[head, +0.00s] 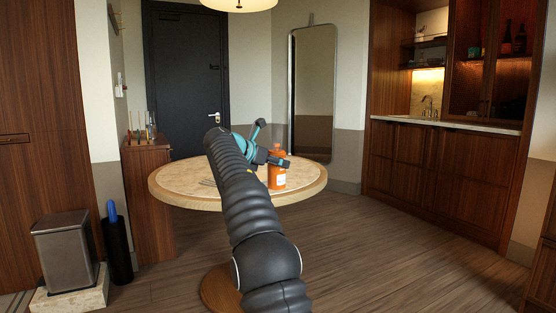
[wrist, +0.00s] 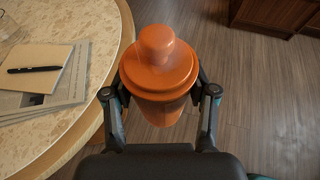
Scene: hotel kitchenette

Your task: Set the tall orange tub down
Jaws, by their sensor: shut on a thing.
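The tall orange tub (head: 277,172) is upright in my gripper, with a white label on its side. In the wrist view the tub (wrist: 160,68) shows from above, with a stepped lid and round knob. My gripper (wrist: 160,92) is shut on it, one finger on each side. The round table (head: 308,184) has a pale stone top and light wood rim. In the wrist view the table edge (wrist: 118,60) lies left of the tub, and floor shows to the tub's right. The tub's base is hidden there, so I cannot tell its height over the table.
A notepad (wrist: 62,57) with a black pen (wrist: 34,69) lies on papers (wrist: 68,92) on the table at left. A side cabinet (head: 148,195), metal bin (head: 66,250) and black umbrella stand (head: 117,248) stand left. Floor (head: 400,250) is clear at right.

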